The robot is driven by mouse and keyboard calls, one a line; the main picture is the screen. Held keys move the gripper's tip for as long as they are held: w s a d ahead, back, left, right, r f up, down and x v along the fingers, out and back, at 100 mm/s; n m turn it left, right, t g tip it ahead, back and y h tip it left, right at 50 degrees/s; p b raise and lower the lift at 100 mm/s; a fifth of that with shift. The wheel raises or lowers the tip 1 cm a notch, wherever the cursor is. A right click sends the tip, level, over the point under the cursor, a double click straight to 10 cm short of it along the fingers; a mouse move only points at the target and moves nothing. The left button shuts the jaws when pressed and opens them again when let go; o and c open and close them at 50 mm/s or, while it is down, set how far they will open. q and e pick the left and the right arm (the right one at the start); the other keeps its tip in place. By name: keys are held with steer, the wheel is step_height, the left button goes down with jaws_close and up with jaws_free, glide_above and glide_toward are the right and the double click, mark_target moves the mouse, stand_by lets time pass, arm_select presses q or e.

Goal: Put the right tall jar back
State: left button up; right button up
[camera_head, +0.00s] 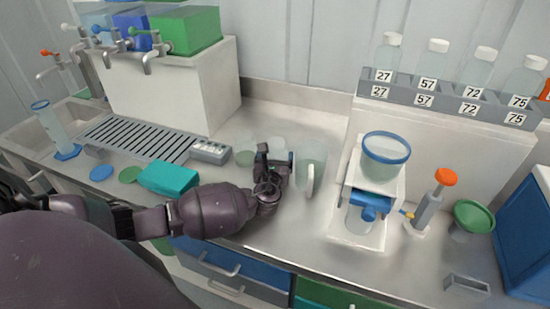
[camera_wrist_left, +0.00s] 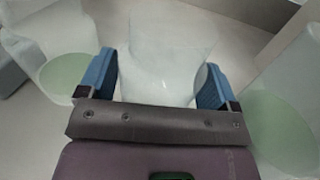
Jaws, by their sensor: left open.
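My left gripper (camera_head: 276,157) is low over the counter and open. In the left wrist view its two blue-padded fingers (camera_wrist_left: 158,72) stand on either side of a clear, pale jar (camera_wrist_left: 165,50); contact cannot be told. That jar is mostly hidden behind the gripper in the head view. A clear vessel with a pale green bottom (camera_wrist_left: 62,75) stands at the left in the wrist view. Another with a green bottom (camera_wrist_left: 285,115) is at the right edge. In the head view a clear jug with a handle (camera_head: 313,158) stands just right of the gripper. My right gripper is not in view.
A white stand with a blue-rimmed bowl (camera_head: 386,160) is further right. Behind it, a grey rack (camera_head: 445,97) holds several numbered bottles. A teal box (camera_head: 168,178) and a drain grate (camera_head: 140,136) lie left. Bare counter (camera_head: 290,228) shows in front.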

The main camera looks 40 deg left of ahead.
arm_select(q)
steer(key=p+v, duration=0.5)
steer(key=v, duration=0.6)
steer(key=shift+w+r, duration=0.1)
steer(key=shift+r, duration=0.05)
steer(key=shift+s+d, duration=0.2)
steer(key=shift+s, duration=0.25)
steer(key=shift+d, duration=0.1)
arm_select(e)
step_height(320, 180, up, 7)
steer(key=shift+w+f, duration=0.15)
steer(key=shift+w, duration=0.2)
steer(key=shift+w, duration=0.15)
